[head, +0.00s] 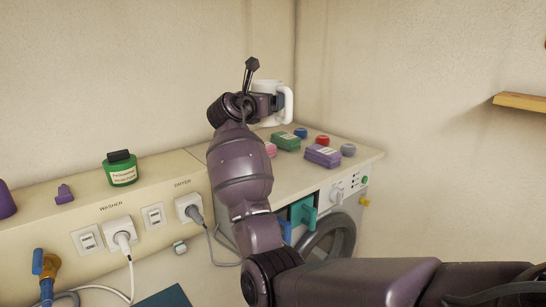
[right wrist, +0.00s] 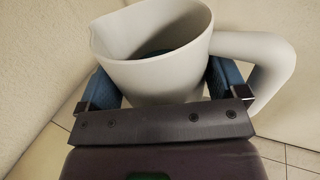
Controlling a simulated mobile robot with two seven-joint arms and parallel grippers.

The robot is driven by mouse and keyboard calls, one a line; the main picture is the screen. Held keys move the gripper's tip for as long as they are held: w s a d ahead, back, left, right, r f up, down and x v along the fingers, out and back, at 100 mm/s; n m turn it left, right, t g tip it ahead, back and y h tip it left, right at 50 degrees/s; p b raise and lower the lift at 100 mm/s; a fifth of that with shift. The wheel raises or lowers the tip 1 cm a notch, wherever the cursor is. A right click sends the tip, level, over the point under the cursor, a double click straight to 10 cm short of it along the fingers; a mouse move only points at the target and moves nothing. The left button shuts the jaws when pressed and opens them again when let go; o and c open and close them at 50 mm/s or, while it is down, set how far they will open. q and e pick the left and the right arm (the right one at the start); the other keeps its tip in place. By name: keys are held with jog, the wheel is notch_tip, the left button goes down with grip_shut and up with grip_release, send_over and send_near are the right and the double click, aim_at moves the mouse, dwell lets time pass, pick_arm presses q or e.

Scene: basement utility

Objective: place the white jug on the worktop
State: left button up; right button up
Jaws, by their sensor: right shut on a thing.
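The white jug (head: 271,97) is in my right gripper (head: 266,102), above the back of the worktop (head: 366,157). In the right wrist view the jug (right wrist: 155,45) sits between the two blue fingers of my right gripper (right wrist: 165,85), with its handle to the right and its open top showing. In the head view my arm hides part of the jug, and the handle points right. The jug looks upright in the head view; I cannot tell how high it is above the surface. My left gripper is not in view.
On the worktop are a green box (head: 286,142), a purple box (head: 323,156), a pink item (head: 270,149), and blue (head: 300,132), red (head: 322,141) and grey (head: 348,150) round items. A green jar (head: 121,170) stands on the ledge at left. A wooden shelf (head: 520,103) is at right.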

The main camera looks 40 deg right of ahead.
notch_tip(320, 180, down, 18)
jog(key=shift+f+b, duration=0.1)
jog(key=shift+b, duration=0.5)
jog(key=o, duration=0.8)
jog(key=shift+f, duration=0.15)
jog(key=shift+o, duration=0.3)
jog(key=shift+s, duration=0.1)
